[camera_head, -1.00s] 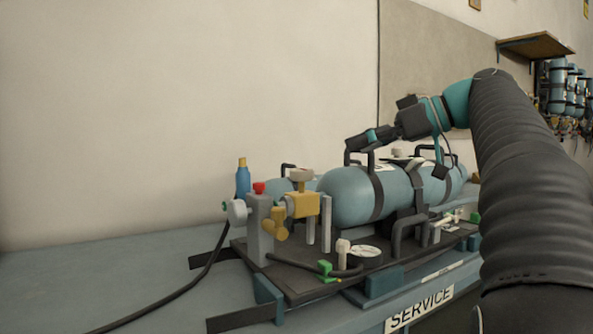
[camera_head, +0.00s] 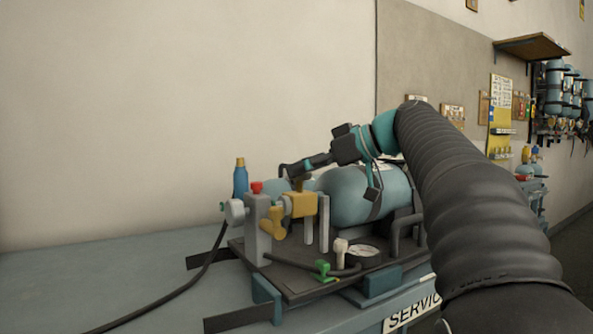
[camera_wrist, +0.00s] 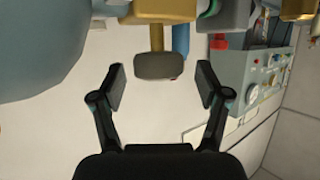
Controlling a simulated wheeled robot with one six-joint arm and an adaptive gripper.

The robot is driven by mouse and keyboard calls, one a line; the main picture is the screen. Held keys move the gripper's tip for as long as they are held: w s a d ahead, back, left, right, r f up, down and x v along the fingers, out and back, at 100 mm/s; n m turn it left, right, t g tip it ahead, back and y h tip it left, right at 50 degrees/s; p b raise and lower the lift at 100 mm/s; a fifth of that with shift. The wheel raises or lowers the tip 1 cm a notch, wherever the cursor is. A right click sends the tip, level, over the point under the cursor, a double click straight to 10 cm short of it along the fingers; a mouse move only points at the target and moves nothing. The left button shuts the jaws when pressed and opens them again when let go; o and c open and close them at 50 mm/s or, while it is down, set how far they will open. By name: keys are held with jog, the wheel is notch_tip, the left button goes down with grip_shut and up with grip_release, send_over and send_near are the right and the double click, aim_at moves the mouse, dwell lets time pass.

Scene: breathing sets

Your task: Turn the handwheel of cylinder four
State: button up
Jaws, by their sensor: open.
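The handwheel (camera_wrist: 158,66) is a grey-brown knob on a brass stem, in the upper middle of the wrist view. It joins a brass valve block (camera_wrist: 157,8), which also shows in the head view (camera_head: 299,204) at the neck of a pale blue cylinder (camera_head: 355,195). My gripper (camera_wrist: 160,70) is open, with one finger on each side of the handwheel and a gap at both sides. In the head view my gripper (camera_head: 291,169) is above the valve block and largely hides the handwheel. No cylinder number is readable.
A grey post with a red knob (camera_head: 257,188) and a blue bottle (camera_head: 241,178) stand close left of the valve. A gauge (camera_head: 362,256) and hose lie in front on the dark base plate. The blue-grey bench (camera_head: 120,255) is mostly clear at left.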

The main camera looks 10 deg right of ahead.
jog(key=shift+w+a+f, duration=0.3)
jog(key=shift+w+a, duration=0.1)
jog(key=shift+a, duration=0.1)
jog(key=c, duration=1.2)
jog(key=shift+o, duration=0.2)
jog(key=shift+a, duration=0.1)
jog(key=shift+m+t+h+b, duration=0.5)
jog(key=shift+b, duration=0.15)
